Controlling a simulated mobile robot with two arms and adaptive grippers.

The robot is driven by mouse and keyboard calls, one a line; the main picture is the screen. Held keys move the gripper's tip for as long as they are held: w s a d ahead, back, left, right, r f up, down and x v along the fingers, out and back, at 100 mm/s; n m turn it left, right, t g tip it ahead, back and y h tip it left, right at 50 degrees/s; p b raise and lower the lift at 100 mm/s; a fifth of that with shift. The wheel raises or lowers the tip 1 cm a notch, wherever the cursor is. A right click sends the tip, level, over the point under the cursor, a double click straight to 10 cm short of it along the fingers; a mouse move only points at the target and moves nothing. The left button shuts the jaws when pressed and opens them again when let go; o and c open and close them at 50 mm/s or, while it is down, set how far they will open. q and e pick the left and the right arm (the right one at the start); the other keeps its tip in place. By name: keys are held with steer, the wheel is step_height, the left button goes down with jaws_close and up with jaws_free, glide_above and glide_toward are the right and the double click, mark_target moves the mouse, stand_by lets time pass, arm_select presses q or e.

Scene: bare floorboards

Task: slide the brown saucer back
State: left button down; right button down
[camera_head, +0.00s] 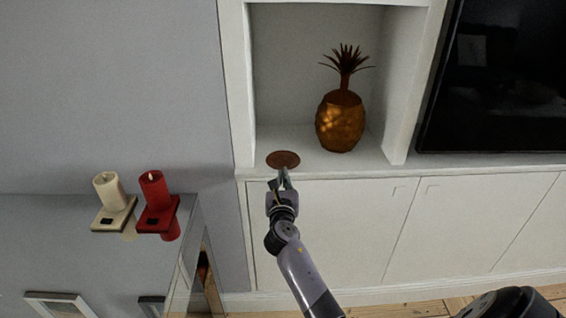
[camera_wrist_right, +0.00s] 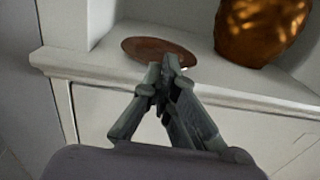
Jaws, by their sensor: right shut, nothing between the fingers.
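The brown saucer (camera_head: 283,159) is a flat round disc lying on the white shelf, near its front edge at the left of the niche. In the right wrist view the brown saucer (camera_wrist_right: 158,49) lies just beyond the fingertips. My right gripper (camera_head: 284,173) is shut and empty, its tips at the saucer's near rim. The closed tips of my right gripper (camera_wrist_right: 168,62) overlap the near rim in the wrist view; I cannot tell whether they touch it. My left gripper is not in view.
A golden pineapple ornament (camera_head: 341,121) stands on the shelf right of the saucer. The niche's left wall (camera_head: 239,85) is close on the left. Shelf space behind the saucer is clear. A black screen (camera_head: 499,80) is at right. Cream (camera_head: 109,190) and red (camera_head: 154,189) candles are at left.

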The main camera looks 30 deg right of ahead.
steer(key=shift+w+d, duration=0.3)
steer(key=shift+w, duration=0.05)
steer(key=shift+r, duration=0.25)
steer(key=p+v, duration=0.3)
steer(key=v, duration=0.9)
steer(key=shift+s+a+f, duration=0.2)
steer(key=shift+a+f, duration=0.05)
